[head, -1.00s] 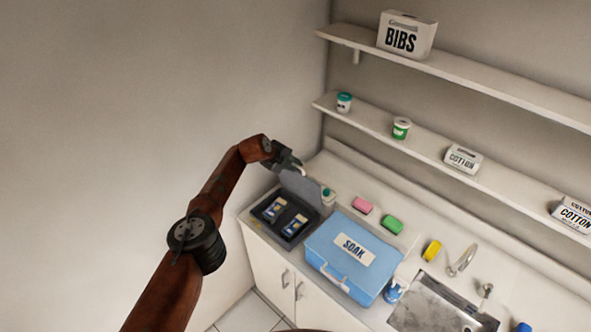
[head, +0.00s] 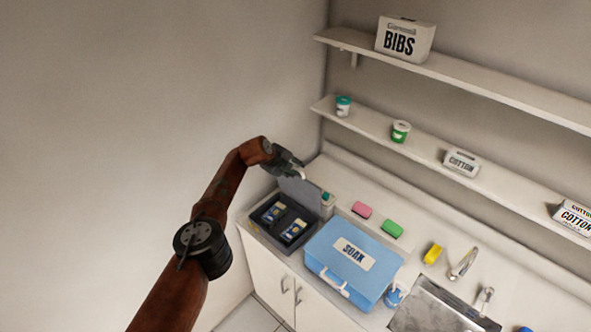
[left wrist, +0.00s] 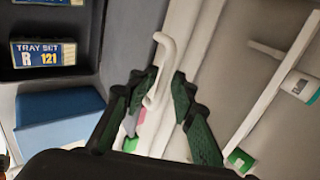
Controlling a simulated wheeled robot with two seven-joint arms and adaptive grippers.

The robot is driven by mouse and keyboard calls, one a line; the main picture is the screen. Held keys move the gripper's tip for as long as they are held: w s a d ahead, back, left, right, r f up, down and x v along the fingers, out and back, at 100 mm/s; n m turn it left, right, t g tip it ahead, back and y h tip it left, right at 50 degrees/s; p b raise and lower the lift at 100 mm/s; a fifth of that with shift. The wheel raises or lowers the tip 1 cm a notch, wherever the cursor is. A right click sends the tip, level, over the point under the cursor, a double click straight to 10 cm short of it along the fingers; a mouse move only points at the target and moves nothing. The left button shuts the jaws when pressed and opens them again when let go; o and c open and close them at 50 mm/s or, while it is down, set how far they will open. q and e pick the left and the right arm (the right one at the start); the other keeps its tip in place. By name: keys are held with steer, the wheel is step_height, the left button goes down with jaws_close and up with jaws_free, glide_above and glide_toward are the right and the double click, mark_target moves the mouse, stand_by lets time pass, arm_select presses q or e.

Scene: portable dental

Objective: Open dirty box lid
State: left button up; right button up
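The dirty box, a dark grey box (head: 262,233), stands at the left end of the counter with its grey lid (head: 301,193) raised roughly upright. Two blue-and-white tray set packs (head: 294,230) lie inside; one also shows in the left wrist view (left wrist: 45,54). My left gripper (head: 299,168) is at the top edge of the lid. My right gripper is not in view.
A blue SOAK box (head: 320,245) with a white handle stands close to the right. Pink (head: 362,210), green (head: 393,229) and yellow (head: 432,253) items lie near the sink (head: 440,308). Wall shelves (head: 425,150) run above; a wall is at left.

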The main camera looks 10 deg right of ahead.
arm_select(q)
steer(key=shift+a+r, duration=0.35)
steer(key=shift+r, duration=0.25)
steer(key=shift+v, duration=0.85)
steer(key=v, duration=0.9)
steer(key=shift+s, duration=0.25)
steer(key=shift+f, duration=0.1)
